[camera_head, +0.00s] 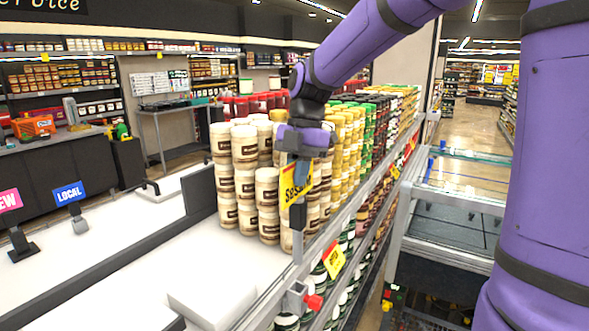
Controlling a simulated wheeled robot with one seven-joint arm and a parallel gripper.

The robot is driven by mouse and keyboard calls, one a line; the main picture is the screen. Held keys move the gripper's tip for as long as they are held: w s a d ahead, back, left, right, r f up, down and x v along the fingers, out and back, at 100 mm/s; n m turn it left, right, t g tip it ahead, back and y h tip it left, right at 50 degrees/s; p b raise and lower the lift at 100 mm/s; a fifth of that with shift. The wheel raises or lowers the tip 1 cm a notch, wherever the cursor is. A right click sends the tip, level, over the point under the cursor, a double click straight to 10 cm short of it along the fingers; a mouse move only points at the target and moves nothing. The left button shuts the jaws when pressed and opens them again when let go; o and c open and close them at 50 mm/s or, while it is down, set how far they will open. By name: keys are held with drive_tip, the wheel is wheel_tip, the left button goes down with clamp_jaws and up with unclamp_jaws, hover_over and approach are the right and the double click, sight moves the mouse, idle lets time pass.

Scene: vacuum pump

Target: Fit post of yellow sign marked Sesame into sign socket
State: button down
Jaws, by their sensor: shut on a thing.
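The yellow sign (296,181) with red lettering, partly readable as "Sesa", hangs upright at the picture's centre. My gripper (301,172) is shut on it near its top and hides part of it. Below the sign, its dark post (298,226) points down, with a thinner grey lower part. A grey socket (296,297) with a red knob sits on the shelf's front rail, below the post in the picture. The post's lower end appears above the socket with a small gap; the depth between them is hard to tell.
Stacked cream-lidded jars (246,149) stand close behind and left of the sign. Another yellow tag (333,259) hangs on the shelf front. A white block (212,293) lies at the shelf's near end. A metal-framed cart (455,205) stands at right.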

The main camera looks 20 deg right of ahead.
sight(297, 198)
drive_tip(key=shift+f, duration=5.6)
drive_tip(key=c, duration=1.2)
unclamp_jaws()
drive_tip(key=v, duration=1)
drive_tip(key=shift+w+d+r, duration=0.1)
drive_tip(key=shift+d+r, duration=0.05)
drive_tip(key=shift+r, duration=0.2)
